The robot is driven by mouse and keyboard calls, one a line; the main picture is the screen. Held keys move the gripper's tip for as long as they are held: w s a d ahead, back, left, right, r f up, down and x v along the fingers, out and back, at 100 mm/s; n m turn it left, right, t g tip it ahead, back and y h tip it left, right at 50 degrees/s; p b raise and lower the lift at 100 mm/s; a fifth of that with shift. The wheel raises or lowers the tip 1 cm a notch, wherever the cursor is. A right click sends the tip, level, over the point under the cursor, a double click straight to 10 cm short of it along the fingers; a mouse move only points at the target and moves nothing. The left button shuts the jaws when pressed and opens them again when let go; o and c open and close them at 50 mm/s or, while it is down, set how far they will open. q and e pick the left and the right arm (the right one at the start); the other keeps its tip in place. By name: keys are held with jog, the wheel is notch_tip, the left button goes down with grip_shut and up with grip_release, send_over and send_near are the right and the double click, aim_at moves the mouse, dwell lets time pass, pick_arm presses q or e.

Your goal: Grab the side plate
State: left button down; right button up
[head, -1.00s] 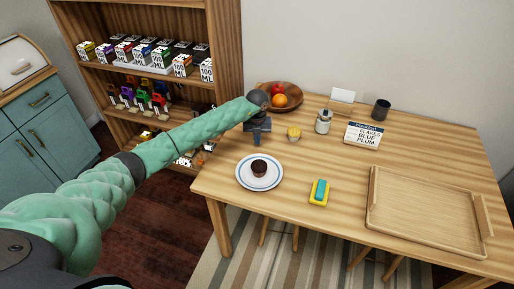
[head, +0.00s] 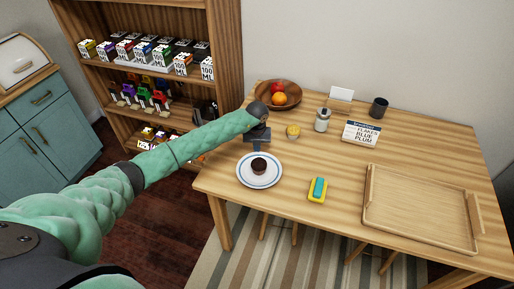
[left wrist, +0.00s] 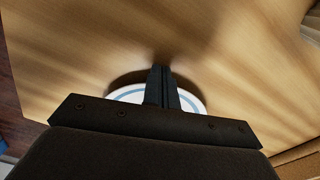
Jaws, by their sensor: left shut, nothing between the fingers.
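The side plate (head: 244,178) is white with a blue ring and lies near the table's front left edge. A dark muffin in a brown cup (head: 259,166) sits in its middle. My left gripper (head: 257,149) is shut and empty, just at the plate's far edge; whether it touches the rim cannot be told. In the left wrist view my shut fingers (left wrist: 162,72) reach past part of the plate (left wrist: 129,95), and my gripper body hides the rest of it and the muffin. My right gripper is not in view.
A stocked shelf (head: 226,60) stands left.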

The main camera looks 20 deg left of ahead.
aim_at(257, 156)
pick_arm(q)
jog(key=s, duration=0.2)
jog(key=s+d, duration=0.1)
jog(key=s, duration=0.1)
jog(key=shift+s+b, duration=0.1)
jog(key=shift+b, duration=0.2)
jog(key=shift+s+d, duration=0.25)
jog(key=shift+s, duration=0.25)
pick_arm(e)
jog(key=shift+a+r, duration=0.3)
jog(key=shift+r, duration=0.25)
pick_arm(q)
jog(key=shift+w, duration=0.1)
